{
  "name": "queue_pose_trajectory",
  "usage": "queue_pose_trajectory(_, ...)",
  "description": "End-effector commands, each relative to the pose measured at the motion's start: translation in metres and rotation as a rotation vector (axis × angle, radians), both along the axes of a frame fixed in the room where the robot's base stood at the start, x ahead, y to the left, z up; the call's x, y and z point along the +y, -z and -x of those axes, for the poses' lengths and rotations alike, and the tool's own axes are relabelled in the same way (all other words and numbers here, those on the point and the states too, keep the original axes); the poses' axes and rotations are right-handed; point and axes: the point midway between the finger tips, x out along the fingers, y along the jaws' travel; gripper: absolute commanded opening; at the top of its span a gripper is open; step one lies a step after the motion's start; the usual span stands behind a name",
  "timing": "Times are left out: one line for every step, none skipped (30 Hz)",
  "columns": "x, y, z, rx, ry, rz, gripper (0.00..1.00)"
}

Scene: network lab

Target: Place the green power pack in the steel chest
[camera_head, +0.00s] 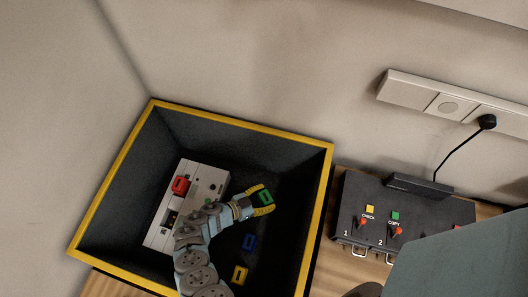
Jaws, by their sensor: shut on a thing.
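The green power pack (264,197) is a small green block inside the dark chest with a yellow rim (240,124). My gripper (262,202), with yellow fingers, is shut on the green power pack. My arm reaches into the chest from the bottom of the view. The pack appears within the chest's walls, right of the white device. How high it is above the chest floor cannot be told.
A white device (160,228) with a red block (180,185) on it stands in the chest. A blue block (249,242) and a yellow block (240,274) lie on the chest floor. A dark switch panel (352,200) stands right of the chest, below a wall socket strip (408,92).

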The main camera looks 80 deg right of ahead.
Motion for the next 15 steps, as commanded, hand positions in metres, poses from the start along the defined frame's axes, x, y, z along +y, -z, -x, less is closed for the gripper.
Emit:
queue_pose_trajectory(-0.002,0.007,0.001,0.001,-0.001,0.002,0.27)
queue_pose_trajectory(-0.002,0.011,0.002,0.003,0.000,0.001,0.27)
queue_pose_trajectory(-0.002,0.015,0.003,0.005,0.001,0.001,0.27)
queue_pose_trajectory(-0.002,0.017,0.002,0.004,0.001,0.002,0.27)
queue_pose_trajectory(-0.002,0.018,0.001,0.004,0.000,0.002,0.27)
queue_pose_trajectory(-0.002,0.020,0.001,0.003,-0.001,0.003,0.27)
queue_pose_trajectory(-0.001,0.021,0.000,0.003,-0.001,0.003,0.27)
queue_pose_trajectory(-0.001,0.022,0.000,0.003,0.000,0.003,0.27)
queue_pose_trajectory(-0.001,0.023,0.000,0.002,0.000,0.003,0.27)
queue_pose_trajectory(-0.001,0.023,0.000,0.002,0.000,0.003,0.27)
queue_pose_trajectory(-0.001,0.023,0.000,0.002,0.000,0.003,0.27)
queue_pose_trajectory(-0.001,0.024,0.001,0.002,0.001,0.002,0.27)
queue_pose_trajectory(-0.001,0.025,0.001,0.002,0.001,0.002,0.27)
queue_pose_trajectory(-0.001,0.026,0.001,0.002,0.001,0.002,0.27)
queue_pose_trajectory(-0.001,0.028,0.001,0.001,0.001,0.002,0.27)
